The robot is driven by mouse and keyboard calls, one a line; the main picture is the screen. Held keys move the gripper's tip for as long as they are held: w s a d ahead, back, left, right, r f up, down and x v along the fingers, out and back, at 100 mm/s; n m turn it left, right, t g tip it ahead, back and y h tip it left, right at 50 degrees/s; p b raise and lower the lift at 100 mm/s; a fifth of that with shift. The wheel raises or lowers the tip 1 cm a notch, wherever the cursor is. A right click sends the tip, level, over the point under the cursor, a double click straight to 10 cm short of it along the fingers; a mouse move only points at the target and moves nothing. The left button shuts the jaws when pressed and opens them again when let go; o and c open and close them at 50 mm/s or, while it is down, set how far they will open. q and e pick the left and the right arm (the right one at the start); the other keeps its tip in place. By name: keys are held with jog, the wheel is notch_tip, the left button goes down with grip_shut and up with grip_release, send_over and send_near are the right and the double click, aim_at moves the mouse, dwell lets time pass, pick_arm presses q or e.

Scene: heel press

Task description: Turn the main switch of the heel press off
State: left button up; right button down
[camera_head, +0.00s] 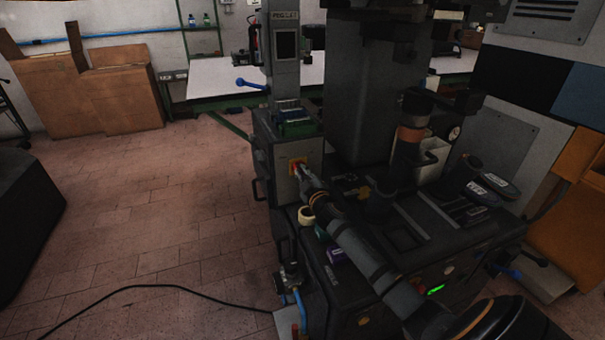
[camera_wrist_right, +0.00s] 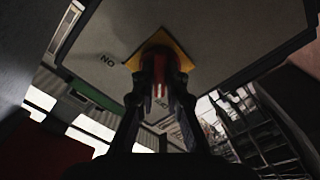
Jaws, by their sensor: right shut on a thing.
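The main switch of the heel press (camera_head: 297,163) sits on the grey side panel of the machine, a red knob on a yellow plate. In the right wrist view the yellow plate (camera_wrist_right: 181,53) shows behind my fingers, with the red knob (camera_wrist_right: 160,62) between them. My right gripper (camera_head: 302,173) reaches the panel from the lower right and is shut on the knob; it also shows in the right wrist view (camera_wrist_right: 160,90). The knob's exact turn is hard to read, as the fingers cover much of it. My left gripper is in neither view.
The press body (camera_head: 355,95) rises behind the switch. A roll of tape (camera_head: 306,215) and a purple box (camera_head: 335,254) lie on the machine below my right arm. A blue-knobbed lever (camera_head: 250,86) sticks out above left.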

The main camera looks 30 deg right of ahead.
jog(key=shift+f, duration=0.1)
jog(key=c, duration=1.4)
grip_release()
jog(key=shift+s, duration=0.1)
jog(key=v, duration=1.2)
jog(key=shift+a, duration=0.1)
